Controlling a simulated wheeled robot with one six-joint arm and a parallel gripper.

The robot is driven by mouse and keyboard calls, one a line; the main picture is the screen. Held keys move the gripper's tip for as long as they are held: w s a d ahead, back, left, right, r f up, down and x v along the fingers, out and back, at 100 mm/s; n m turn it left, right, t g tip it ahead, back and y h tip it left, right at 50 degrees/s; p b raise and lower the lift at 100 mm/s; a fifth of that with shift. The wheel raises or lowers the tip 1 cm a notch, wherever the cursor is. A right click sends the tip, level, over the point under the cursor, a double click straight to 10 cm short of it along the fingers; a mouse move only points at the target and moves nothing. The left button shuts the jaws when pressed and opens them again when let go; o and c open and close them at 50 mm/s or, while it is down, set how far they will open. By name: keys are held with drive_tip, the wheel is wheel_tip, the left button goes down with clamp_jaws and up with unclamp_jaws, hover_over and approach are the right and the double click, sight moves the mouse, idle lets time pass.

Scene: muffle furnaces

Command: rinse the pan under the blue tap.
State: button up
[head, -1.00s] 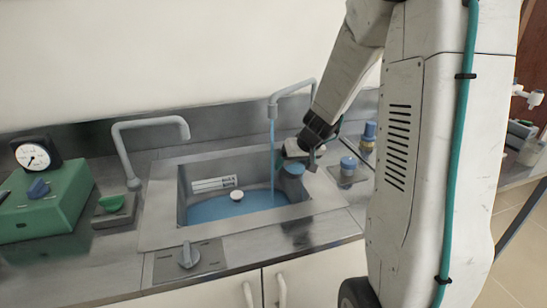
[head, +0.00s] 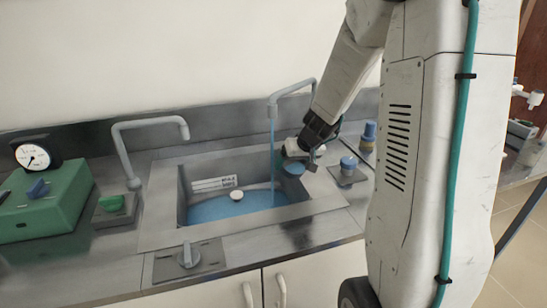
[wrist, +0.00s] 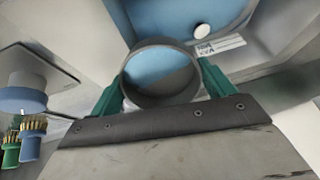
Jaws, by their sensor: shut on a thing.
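My gripper (wrist: 160,88) is shut on the pan (wrist: 165,47), a small round grey vessel, with a green finger on each side. Blue shows inside its rim; I cannot tell whether that is water. In the head view the pan (head: 294,168) is over the right end of the sink, just right of the water stream (head: 272,150), apparently outside it. The stream falls from the right-hand tap (head: 292,91) into the sink. The blue knob (head: 349,162) stands on a plate right of the sink.
The sink (head: 160,205) holds blue water and a white round piece (head: 236,195). A second tap (head: 150,124) and a green knob (head: 112,202) are at left, beside a green box with a gauge (head: 45,205). Another blue-topped item (head: 369,132) stands behind the blue knob.

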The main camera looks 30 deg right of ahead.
drive_tip(key=s+r, duration=0.4)
drive_tip(key=s, duration=0.1)
idle(0.6)
drive_tip(key=shift+d, duration=0.15)
idle(0.5)
